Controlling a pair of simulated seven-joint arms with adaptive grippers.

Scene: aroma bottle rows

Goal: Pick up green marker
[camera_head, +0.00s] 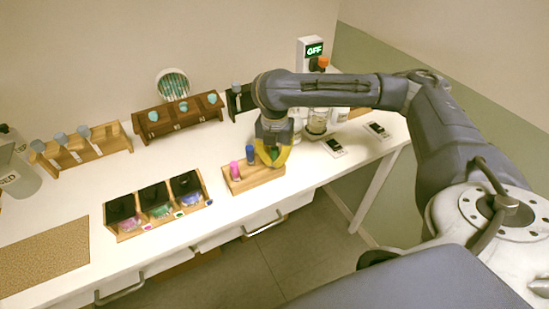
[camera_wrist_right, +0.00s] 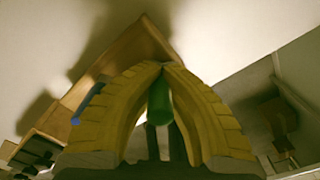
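The green marker (camera_wrist_right: 159,102) shows in the right wrist view between the yellow fingers of my right gripper (camera_wrist_right: 162,68). The fingers close in on it and their tips nearly meet. In the head view my right gripper (camera_head: 271,155) points down at the right end of a wooden holder (camera_head: 256,182); its fingers hide the green marker there. A pink marker (camera_head: 235,171) and a blue marker (camera_head: 250,154) stand upright in the holder, left of the gripper. I cannot tell whether the green marker is clear of its hole. My left gripper is not in view.
A wooden box with three dark-lidded compartments (camera_head: 158,209) stands left of the holder. Racks with tubes (camera_head: 85,147) and teal-topped bottles (camera_head: 180,115) stand along the back. Glass bottles and an OFF display (camera_head: 314,49) are behind my right arm. White table shows between them.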

